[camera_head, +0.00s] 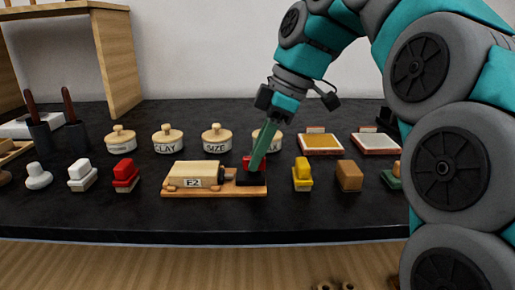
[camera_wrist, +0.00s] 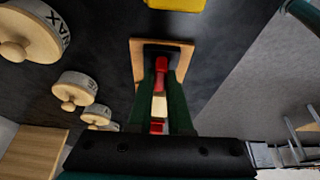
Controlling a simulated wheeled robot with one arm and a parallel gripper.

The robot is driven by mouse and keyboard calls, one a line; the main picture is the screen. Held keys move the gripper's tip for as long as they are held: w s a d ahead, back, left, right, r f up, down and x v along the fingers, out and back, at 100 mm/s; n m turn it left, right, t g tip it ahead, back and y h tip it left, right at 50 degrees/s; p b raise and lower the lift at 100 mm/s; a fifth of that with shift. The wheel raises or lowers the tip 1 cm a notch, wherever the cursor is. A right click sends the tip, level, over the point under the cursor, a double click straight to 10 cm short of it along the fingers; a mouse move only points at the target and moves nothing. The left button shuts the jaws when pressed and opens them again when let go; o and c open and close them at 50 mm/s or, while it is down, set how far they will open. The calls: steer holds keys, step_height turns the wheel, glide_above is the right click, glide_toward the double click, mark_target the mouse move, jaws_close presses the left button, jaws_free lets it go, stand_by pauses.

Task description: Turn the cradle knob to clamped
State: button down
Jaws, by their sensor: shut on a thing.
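The cradle (camera_head: 200,191) is a low wooden base on the black bench, holding a pale block marked E2 (camera_head: 190,173). At its right end is a dark mount with a red knob (camera_head: 246,161). My gripper (camera_head: 250,171) reaches down from above to this end, partly covering the knob and mount. In the wrist view the red knob (camera_wrist: 160,64) sits between my green fingertips (camera_wrist: 161,76), and the gripper is shut on it. The cradle's wooden end (camera_wrist: 137,52) shows around the dark mount. I cannot read any knob position marking.
A yellow-topped block (camera_head: 302,176) and a brown block (camera_head: 349,177) stand to the right. A red-topped block (camera_head: 125,176) stands to the left. Lidded jars (camera_head: 168,138) line the back, with framed trays (camera_head: 320,144) at back right. The bench's front strip is clear.

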stand_by(0.3)
steer(key=c, duration=0.8)
jaws_free()
steer(key=shift+c, duration=0.2)
